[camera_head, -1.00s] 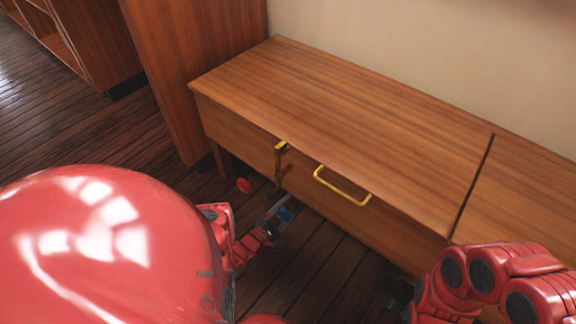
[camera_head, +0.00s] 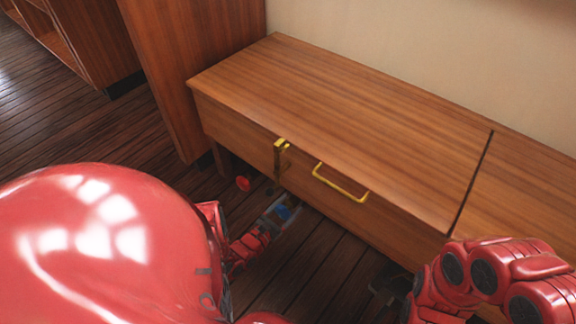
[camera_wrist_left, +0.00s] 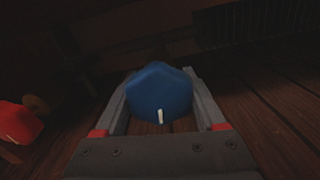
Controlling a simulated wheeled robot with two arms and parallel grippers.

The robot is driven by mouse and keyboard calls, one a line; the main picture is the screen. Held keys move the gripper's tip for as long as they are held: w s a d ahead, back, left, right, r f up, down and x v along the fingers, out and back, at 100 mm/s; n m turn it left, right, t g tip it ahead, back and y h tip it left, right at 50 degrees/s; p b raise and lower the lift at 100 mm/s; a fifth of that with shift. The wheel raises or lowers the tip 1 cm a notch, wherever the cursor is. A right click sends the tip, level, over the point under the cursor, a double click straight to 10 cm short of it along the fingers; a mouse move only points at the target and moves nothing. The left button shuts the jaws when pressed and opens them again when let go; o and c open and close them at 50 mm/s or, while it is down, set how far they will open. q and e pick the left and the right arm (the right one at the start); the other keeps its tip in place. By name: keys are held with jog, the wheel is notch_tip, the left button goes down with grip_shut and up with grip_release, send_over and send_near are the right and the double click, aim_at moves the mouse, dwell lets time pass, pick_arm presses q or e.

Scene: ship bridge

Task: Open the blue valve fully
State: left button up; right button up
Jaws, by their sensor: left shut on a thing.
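The blue valve (camera_wrist_left: 160,92) is a rounded, many-sided knob with a short white mark on it, in the middle of the left wrist view. It also shows as a small blue patch in the head view (camera_head: 284,212), low by the front of the wooden cabinet. My left gripper (camera_wrist_left: 158,88) has one finger on each side of the blue valve and is shut on it; in the head view (camera_head: 283,211) its arm comes from the left. My right gripper (camera_head: 380,292) is dark and small beside the red right arm, and its jaws cannot be made out.
A red valve (camera_head: 243,183) is left of the blue one and also shows in the left wrist view (camera_wrist_left: 20,124). The wooden cabinet (camera_head: 330,110) has a yellow handle (camera_head: 340,183) and a yellow latch (camera_head: 281,156) above the valves. Open plank floor lies at the left.

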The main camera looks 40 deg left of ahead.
pick_arm(q)
jog(key=shift+n, duration=0.7)
jog(key=o, duration=1.3)
